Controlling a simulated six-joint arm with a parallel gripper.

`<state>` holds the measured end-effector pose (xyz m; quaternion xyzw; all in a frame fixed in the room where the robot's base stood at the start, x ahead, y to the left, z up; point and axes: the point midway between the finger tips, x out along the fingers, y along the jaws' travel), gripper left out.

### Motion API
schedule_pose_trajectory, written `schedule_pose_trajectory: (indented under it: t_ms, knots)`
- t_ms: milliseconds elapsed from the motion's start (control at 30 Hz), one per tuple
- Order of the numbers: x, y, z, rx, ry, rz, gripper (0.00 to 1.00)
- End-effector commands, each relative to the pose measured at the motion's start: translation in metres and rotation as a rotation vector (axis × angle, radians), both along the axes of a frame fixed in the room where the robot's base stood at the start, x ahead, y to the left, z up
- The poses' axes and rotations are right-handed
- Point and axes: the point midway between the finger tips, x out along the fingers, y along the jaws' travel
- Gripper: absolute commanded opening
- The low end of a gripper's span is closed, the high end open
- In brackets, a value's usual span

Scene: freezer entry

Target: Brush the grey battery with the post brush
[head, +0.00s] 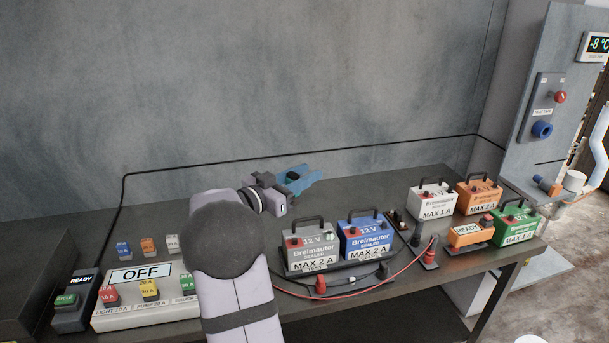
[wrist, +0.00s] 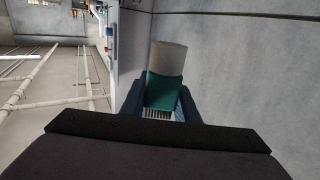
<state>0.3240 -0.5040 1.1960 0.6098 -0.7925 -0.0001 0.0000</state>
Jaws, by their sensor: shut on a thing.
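The grey battery (head: 310,246), marked 12 V and MAX 2 A, stands upright with its black handle up at the middle of the bench in the head view. The post brush shows in the wrist view as a teal body (wrist: 163,92) with a pale round end. My gripper (head: 300,177) has blue fingers and is shut on the brush, which is mostly hidden in the head view, where a bit of teal shows between the fingers. In the picture the gripper is above the grey battery, near the back wall, apart from it.
A blue battery (head: 365,238) stands right beside the grey one on a black tray. White (head: 433,202), orange (head: 478,195) and green (head: 515,224) batteries stand farther right. Red and black leads with clamps (head: 430,255) lie at the front. An OFF panel (head: 140,295) with coloured fuses is at left.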

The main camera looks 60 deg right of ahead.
Motion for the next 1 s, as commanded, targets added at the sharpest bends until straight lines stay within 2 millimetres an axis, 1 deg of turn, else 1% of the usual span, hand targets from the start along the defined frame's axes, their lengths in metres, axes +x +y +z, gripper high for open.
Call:
schedule_pose_trajectory:
  t_ms: [167, 267, 300, 367, 533, 633, 700, 733, 833, 1000]
  knots:
    - [-0.005, -0.003, 0.002, -0.001, 0.000, -0.010, 0.01]
    - [-0.018, -0.010, 0.001, 0.000, 0.001, -0.036, 0.01]
    - [-0.025, -0.014, -0.001, 0.000, 0.001, -0.051, 0.01]
    - [-0.037, -0.021, -0.008, 0.002, 0.005, -0.076, 0.01]
    - [-0.077, -0.040, -0.033, 0.005, 0.006, -0.151, 0.01]
    - [-0.094, -0.051, -0.048, 0.003, 0.004, -0.168, 0.01]
    - [-0.100, -0.057, -0.058, 0.003, 0.004, -0.161, 0.01]
    - [-0.103, -0.059, -0.061, 0.003, 0.004, -0.158, 0.01]
    - [-0.098, -0.065, -0.072, 0.001, 0.002, -0.119, 0.01]
    - [-0.078, -0.070, -0.071, -0.002, -0.001, -0.038, 0.01]
